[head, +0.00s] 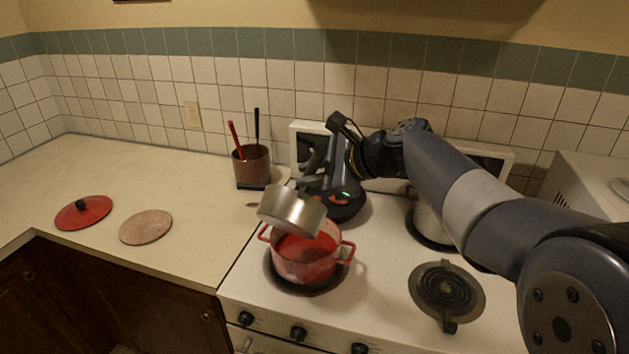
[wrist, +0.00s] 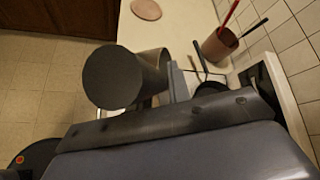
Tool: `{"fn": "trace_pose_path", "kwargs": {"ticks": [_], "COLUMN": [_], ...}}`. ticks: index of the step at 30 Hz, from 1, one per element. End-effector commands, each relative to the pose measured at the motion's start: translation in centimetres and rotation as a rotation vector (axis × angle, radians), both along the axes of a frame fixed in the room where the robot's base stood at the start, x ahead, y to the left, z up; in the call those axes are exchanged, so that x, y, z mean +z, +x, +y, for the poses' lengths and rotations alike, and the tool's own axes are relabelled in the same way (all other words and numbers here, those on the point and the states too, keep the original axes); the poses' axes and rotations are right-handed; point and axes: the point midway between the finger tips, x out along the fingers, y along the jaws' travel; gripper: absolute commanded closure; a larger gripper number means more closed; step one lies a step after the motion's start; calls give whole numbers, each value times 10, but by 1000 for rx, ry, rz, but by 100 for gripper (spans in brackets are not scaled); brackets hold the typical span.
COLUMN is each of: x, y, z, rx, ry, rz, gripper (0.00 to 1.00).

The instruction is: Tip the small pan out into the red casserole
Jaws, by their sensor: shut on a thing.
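The small pan (head: 291,211) is a silver metal pan, held tilted just above the red casserole. It also shows in the wrist view (wrist: 124,77), with its dark round base towards the camera. The red casserole (head: 305,262) stands on the front left burner and has two side handles. Its inside looks red; the contents cannot be made out. My gripper (head: 312,184) is behind and above the casserole, shut on the small pan, apparently at its handle. The fingertips are partly hidden. Nothing can be seen pouring out of the pan.
A red lid (head: 83,213) and a round board (head: 146,227) lie on the left counter. A brown utensil crock (head: 252,167) stands by the wall. A light pot (head: 430,226) sits partly behind my arm.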

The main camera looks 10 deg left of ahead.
Motion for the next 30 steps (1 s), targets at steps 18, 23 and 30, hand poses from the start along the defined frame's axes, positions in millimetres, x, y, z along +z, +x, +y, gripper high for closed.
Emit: {"fn": "trace_pose_path", "kwargs": {"ticks": [18,23,30], "x": [-20,-29,-44], "y": [-37,-48,-62], "z": [9,11,14], "rx": [2,1,1], "ry": [-48,-64,-91], "rz": [-225,-296,-405], "gripper": [100,100,100]}}
